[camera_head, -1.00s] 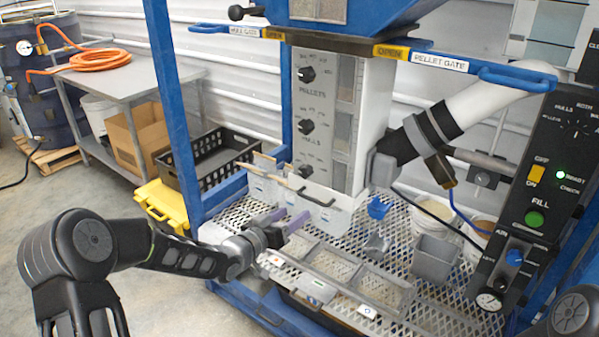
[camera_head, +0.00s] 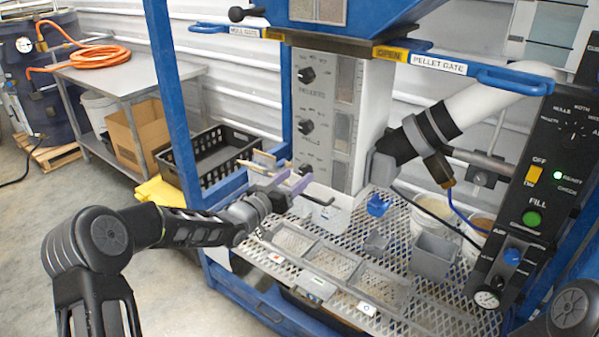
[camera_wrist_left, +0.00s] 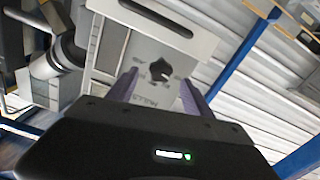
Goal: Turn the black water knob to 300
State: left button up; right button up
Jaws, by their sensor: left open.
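The panel (camera_head: 327,110) carries black knobs in a column; the top ones are labelled for pellets and hulls. In the left wrist view the panel appears upside down and this knob sits between my finger lines, a little beyond the tips. My left gripper (camera_head: 294,180) is open, with purple fingers pointing at the panel's lower part. I see no contact with the knob. Its dial numbers are too small to read.
The mesh shelf (camera_head: 450,300) holds a blue scoop (camera_head: 378,205), a grey container (camera_head: 434,257) and a divided tray (camera_head: 330,262). A blue post (camera_head: 172,100) rises left of my gripper. A control box (camera_head: 535,190) stands right.

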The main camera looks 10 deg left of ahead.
aim_at(305, 171)
pick_arm(q)
jog(key=shift+x, duration=1.3)
grip_shut()
